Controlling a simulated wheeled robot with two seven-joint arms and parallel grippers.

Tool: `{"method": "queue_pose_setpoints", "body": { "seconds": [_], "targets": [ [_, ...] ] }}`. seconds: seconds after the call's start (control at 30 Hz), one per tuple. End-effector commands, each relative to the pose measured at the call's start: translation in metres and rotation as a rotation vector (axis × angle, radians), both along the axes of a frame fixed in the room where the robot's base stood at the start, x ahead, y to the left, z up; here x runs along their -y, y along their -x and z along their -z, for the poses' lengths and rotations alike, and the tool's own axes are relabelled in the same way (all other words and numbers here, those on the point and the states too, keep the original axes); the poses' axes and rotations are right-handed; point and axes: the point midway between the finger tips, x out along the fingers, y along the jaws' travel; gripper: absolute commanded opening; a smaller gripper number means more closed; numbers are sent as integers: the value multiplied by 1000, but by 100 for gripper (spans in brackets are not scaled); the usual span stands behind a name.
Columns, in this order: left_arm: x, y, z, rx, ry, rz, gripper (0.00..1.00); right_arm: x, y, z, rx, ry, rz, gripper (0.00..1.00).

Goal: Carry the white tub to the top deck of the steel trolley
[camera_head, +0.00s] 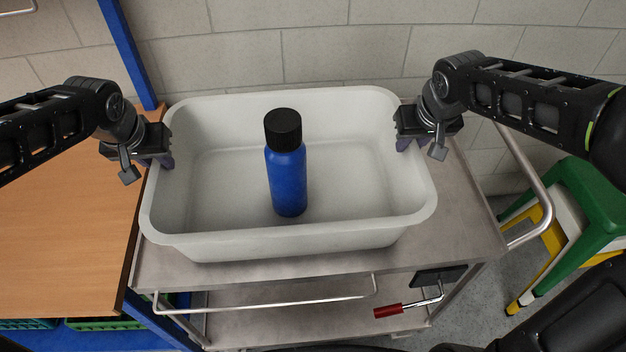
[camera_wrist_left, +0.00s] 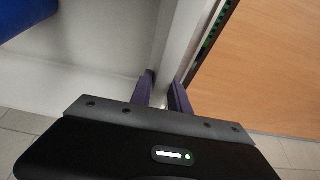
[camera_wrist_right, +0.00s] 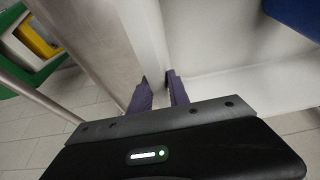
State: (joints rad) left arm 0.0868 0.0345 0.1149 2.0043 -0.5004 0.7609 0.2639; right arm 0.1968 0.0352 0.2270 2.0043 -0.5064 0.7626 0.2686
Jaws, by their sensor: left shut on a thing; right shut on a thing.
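The white tub (camera_head: 340,240) is over the top deck of the steel trolley (camera_head: 465,215), level and upright; I cannot tell whether its base touches the deck. A blue bottle with a black cap (camera_head: 287,180) stands upright inside the tub. My left gripper (camera_head: 165,160) is shut on the tub's left wall, and the wall shows between its fingers in the left wrist view (camera_wrist_left: 165,90). My right gripper (camera_head: 402,142) is shut on the tub's right wall, also seen between the fingers in the right wrist view (camera_wrist_right: 160,80). The deck under the tub is hidden.
A wooden-topped table (camera_head: 65,225) with a blue frame stands close at the left. The trolley has a bent handle (camera_head: 535,200) at the right and a red-handled lever (camera_head: 390,310) below the deck. Green and yellow stools (camera_head: 580,205) stand at the right. A block wall (camera_head: 300,40) is behind.

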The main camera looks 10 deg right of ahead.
Motion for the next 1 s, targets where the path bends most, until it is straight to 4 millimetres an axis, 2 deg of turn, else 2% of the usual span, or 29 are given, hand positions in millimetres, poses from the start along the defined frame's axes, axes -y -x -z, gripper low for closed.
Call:
{"method": "queue_pose_setpoints", "body": {
  "seconds": [0.23,0.27,0.5,0.8,1.0],
  "targets": [
    [1,-1,19,4,-1,3,0,-1,-1,19,4,1,-3,0],
    [0,0,17,0,-1,3,24,0,0,17,0,1,-3,24],
    [0,0,16,0,0,1,44,0,0,16,0,0,-1,44],
    [0,1,14,1,0,0,44,0,0,16,0,0,0,44],
    [0,7,-3,4,0,0,44,0,0,16,0,0,0,44]
  ]
}}
